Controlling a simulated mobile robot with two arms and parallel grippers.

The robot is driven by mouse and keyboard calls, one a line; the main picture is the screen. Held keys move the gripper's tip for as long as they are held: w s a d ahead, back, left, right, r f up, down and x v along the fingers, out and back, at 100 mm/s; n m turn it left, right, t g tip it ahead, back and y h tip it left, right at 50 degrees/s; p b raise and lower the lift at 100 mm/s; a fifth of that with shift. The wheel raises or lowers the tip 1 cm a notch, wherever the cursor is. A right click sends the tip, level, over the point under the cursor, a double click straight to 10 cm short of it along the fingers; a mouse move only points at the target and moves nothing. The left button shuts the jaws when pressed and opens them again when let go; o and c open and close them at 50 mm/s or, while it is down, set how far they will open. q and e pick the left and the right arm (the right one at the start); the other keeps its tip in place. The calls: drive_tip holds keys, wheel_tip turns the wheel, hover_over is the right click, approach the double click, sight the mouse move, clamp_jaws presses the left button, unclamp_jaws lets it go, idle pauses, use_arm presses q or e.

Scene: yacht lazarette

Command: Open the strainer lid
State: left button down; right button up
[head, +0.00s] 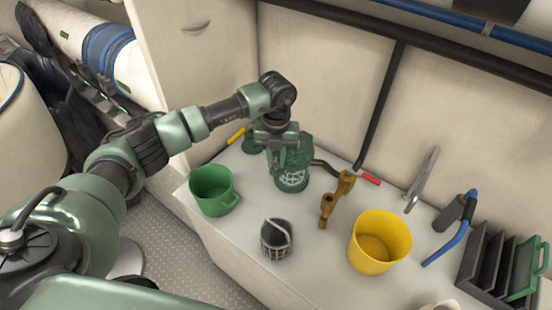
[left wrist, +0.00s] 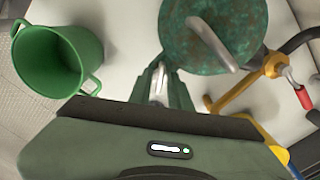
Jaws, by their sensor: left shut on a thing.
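The lid looks seated on the body. What that piece joins to is hidden. My right gripper is not in view.
A green mug-like bucket (head: 213,190) stands left of the strainer, a dark basket (head: 277,240) in front. A brass fitting (head: 327,206), a yellow bucket (head: 380,240) and a grey rack (head: 490,262) stand to the right. A red-handled valve (head: 370,178) is close by.

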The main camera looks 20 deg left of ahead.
use_arm(q)
drive_tip(key=shift+w+r, duration=0.35)
drive_tip(key=shift+r, duration=0.1)
drive_tip(key=c, duration=1.3)
unclamp_jaws()
drive_tip(key=shift+s, duration=0.1)
drive_tip(key=shift+s+d, duration=0.1)
drive_tip(key=shift+s, duration=0.1)
drive_tip(key=shift+f, duration=0.15)
wheel_tip(320, 180, up, 8)
drive_tip(key=shift+f+b, duration=0.1)
drive_tip(key=shift+b, duration=0.8)
